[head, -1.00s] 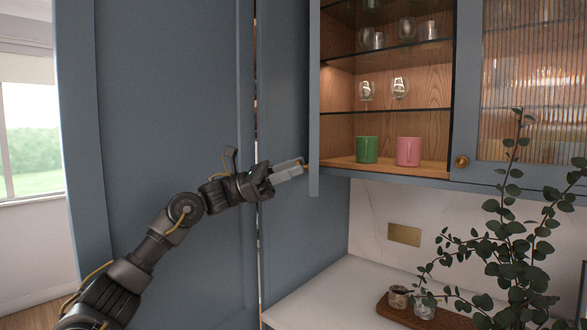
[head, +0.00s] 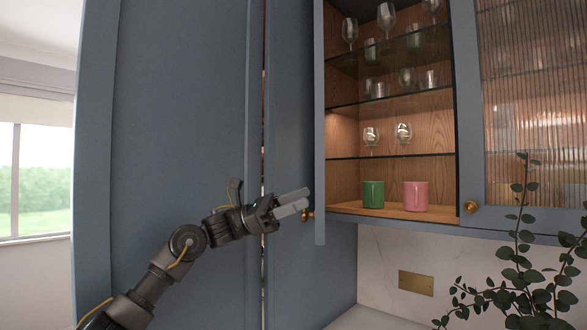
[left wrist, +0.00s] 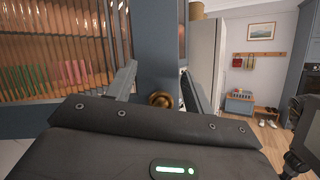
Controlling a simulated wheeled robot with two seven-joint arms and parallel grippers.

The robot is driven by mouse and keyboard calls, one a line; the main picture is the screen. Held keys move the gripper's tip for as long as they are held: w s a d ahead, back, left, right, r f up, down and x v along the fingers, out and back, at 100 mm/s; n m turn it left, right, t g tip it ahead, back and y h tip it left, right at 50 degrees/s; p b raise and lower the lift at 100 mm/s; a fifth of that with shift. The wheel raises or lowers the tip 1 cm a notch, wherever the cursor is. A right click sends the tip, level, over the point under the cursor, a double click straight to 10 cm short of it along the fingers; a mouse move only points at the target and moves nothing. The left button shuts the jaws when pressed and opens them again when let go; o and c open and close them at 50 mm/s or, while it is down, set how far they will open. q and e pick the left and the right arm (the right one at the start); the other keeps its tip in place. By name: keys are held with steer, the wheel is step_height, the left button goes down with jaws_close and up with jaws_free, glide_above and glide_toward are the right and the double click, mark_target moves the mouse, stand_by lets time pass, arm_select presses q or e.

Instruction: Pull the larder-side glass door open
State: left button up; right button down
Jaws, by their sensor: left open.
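The larder-side glass door (head: 319,130) stands swung out from its cabinet and shows nearly edge-on in the head view. Its reeded glass and frame (left wrist: 152,50) show in the left wrist view. Its brass knob (head: 307,215) is on the door's left-facing side near the bottom; it also shows in the left wrist view (left wrist: 160,100). My left gripper (head: 292,203) is open and empty, just left of the knob. In the left wrist view the knob appears between the two spread fingers (left wrist: 160,88). I cannot tell exact contact. My right gripper is not in view.
The open cabinet shows glasses on glass shelves and a green mug (head: 373,194) and pink mug (head: 416,196) on its floor. A second reeded door (head: 530,100) at right is shut. Tall blue larder doors (head: 180,130) stand behind my left arm. A plant (head: 525,265) is at lower right.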

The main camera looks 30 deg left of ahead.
arm_select(q)
steer(key=s+d+r+b, duration=0.4)
steer(key=s+d+r, duration=0.2)
steer(key=s+r, duration=0.3)
steer(key=s, duration=0.3)
steer(key=shift+s+d+r+b, duration=0.2)
steer(key=shift+d+r+b, duration=0.1)
steer(key=shift+r+b, duration=0.1)
steer(key=shift+c, duration=0.2)
